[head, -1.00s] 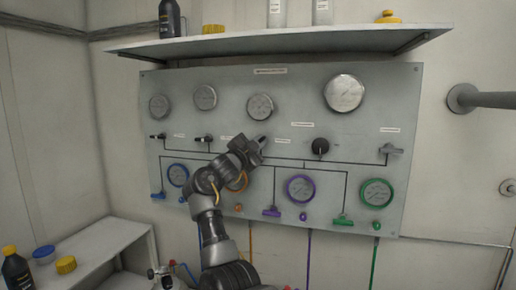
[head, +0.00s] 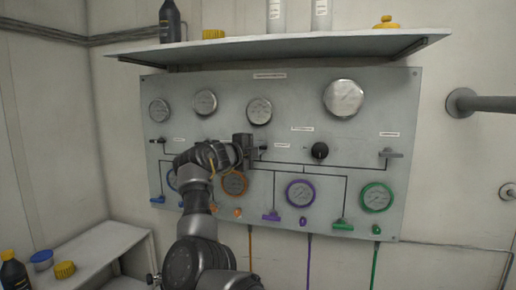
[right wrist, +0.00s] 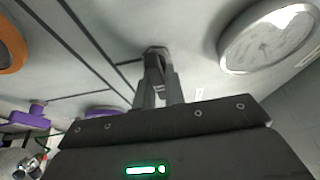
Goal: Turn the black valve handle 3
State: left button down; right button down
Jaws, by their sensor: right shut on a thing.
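My right gripper (head: 255,149) is at the grey panel (head: 225,75), in the middle row under the third small gauge. It is shut on a small black valve handle (head: 264,147). In the right wrist view the closed fingers (right wrist: 156,78) meet at the dark handle (right wrist: 155,51), which they partly hide. Another black handle (head: 157,141) is at the left of the row, and a round black knob (head: 320,151) is to the right of the gripper. My right arm hides part of the row between. My left gripper is out of view.
Gauges with blue, orange (head: 234,183), purple (head: 300,193) and green (head: 377,197) rims sit below the row. A shelf (head: 280,47) with bottles overhangs the panel. A grey lever (head: 391,154) is at the right. A low white table (head: 105,240) stands at lower left.

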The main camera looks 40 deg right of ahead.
dwell(0.4)
jog(key=c, duration=1.5)
grip_release()
jog(key=shift+d, duration=0.15)
jog(key=b+v, duration=0.3)
jog(key=v, duration=0.8)
jog(key=shift+b, duration=0.35)
jog(key=shift+d, duration=0.1)
